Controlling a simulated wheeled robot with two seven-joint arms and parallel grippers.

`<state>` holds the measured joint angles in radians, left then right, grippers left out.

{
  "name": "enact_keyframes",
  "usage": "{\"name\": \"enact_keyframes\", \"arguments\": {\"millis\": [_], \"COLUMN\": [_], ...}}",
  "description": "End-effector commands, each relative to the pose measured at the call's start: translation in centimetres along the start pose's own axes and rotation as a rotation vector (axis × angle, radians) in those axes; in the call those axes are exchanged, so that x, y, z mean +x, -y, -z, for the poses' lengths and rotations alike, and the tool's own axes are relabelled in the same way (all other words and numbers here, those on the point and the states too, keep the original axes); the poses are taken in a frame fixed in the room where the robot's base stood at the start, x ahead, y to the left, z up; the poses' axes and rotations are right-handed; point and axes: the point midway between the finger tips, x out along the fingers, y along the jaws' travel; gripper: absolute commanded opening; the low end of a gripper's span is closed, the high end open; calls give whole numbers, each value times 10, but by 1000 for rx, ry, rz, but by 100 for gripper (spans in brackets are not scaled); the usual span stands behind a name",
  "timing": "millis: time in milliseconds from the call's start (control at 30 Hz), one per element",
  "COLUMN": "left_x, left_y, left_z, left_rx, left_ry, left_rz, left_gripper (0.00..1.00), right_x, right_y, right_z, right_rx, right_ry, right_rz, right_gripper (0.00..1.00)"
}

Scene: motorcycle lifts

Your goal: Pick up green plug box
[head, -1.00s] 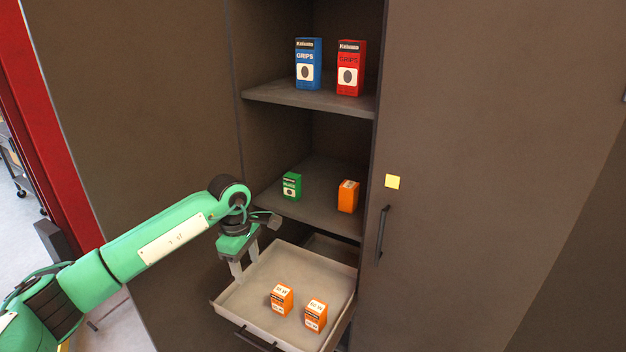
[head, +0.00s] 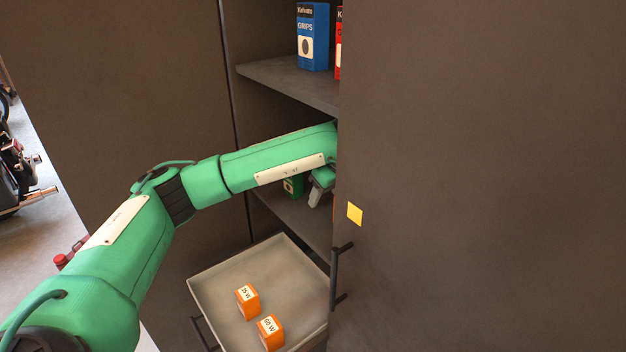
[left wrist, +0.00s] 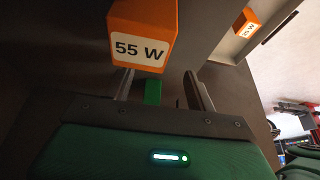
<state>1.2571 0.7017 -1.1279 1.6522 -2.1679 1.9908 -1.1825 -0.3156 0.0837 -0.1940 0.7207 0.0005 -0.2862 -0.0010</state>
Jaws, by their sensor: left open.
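The green plug box (head: 293,186) stands on the middle cabinet shelf, partly hidden behind my left arm in the head view. In the left wrist view the green box (left wrist: 153,92) shows beyond and between the spread fingers. My left gripper (head: 316,193) is inside the shelf opening, just right of the box in the head view, mostly hidden by the arm and the cabinet door. In the left wrist view the gripper (left wrist: 162,90) is open, with nothing seen gripped. My right gripper is in neither view.
An orange 55 W box (left wrist: 141,38) is close to the fingers in the left wrist view. Below, an open drawer (head: 215,282) holds two orange boxes (head: 247,300) (head: 270,332). The upper shelf (head: 290,82) holds blue (head: 313,38) and red boxes. The cabinet door (head: 470,180) borders the opening.

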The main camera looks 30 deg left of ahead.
Motion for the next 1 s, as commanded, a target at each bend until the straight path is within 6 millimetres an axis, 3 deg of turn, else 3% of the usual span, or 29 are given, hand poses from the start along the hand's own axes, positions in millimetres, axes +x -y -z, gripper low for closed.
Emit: {"name": "enact_keyframes", "arguments": {"millis": [167,533,867,1000], "left_x": [5,33,44,68], "left_y": [1,1,1,1], "left_z": [18,86,112,111], "left_rx": [-3,-2,-2,1], "left_ry": [-3,-3,-3,-1], "left_rz": [3,3,2,4], "left_gripper": [56,56,56,56], "right_x": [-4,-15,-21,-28], "right_y": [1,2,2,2], "right_z": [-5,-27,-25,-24], "right_rx": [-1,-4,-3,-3], "right_ry": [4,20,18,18], "right_rz": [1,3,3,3], "right_gripper": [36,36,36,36]}}
